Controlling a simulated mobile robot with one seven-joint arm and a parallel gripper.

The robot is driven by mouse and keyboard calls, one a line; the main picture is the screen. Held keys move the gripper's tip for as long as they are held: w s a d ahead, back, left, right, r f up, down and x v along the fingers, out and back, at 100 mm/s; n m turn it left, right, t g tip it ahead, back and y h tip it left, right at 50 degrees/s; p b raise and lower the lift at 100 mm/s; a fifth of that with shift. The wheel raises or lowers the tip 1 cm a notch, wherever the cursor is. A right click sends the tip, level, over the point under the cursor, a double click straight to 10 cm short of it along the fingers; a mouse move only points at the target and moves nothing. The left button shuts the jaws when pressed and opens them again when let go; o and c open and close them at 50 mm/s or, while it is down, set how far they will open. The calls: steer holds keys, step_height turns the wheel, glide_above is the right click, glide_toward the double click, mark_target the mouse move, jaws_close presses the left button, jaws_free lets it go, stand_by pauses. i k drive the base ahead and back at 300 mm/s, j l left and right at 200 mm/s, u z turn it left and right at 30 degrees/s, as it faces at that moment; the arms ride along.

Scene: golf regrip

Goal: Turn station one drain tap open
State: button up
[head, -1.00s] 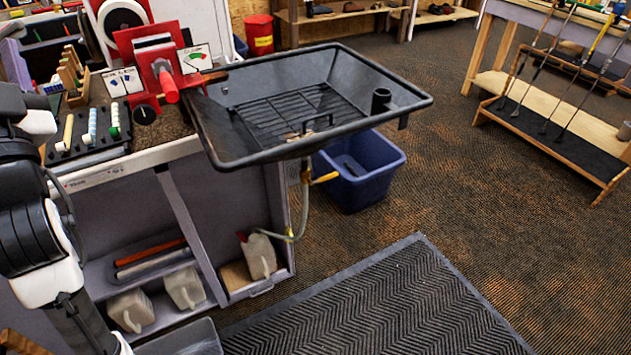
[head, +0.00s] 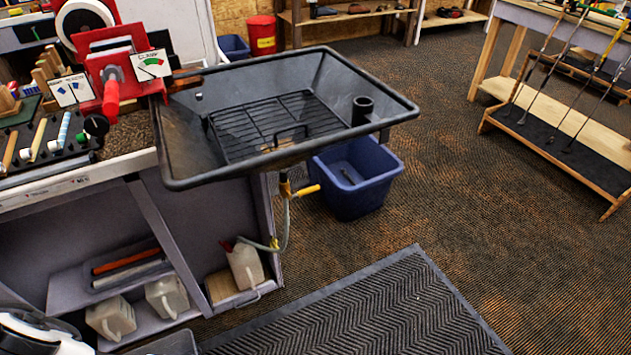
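The drain tap (head: 307,191) shows its yellow lever under the black drain tray (head: 172,184), just below the tray's front edge. The lever points to the right, and the tap body (head: 285,188) sits at its left end. A clear hose (head: 284,232) hangs from the tap and bends left to a whitish jug (head: 245,267) on the bench's lower shelf. Whether the tap is open or shut I cannot tell. My gripper is not in view; only a white and black part of my arm shows at the bottom left corner.
A blue bin (head: 373,198) stands on the floor right behind the tap. A red vise (head: 110,88) is on the bench left of the tray. A black ribbed mat (head: 375,310) lies on the floor in front. A club rack (head: 560,150) stands at the right, with clear carpet between.

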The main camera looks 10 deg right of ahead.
mark_target(310, 191)
steer(key=i+l, duration=0.6)
steer(key=k+j+z, duration=0.25)
steer(key=z, duration=0.15)
steer(key=k+j+z, duration=0.2)
steer(key=z, duration=0.25)
steer(key=l+z, duration=0.15)
steer(key=z, duration=0.15)
steer(key=i+l, duration=0.1)
steer(key=i, duration=0.1)
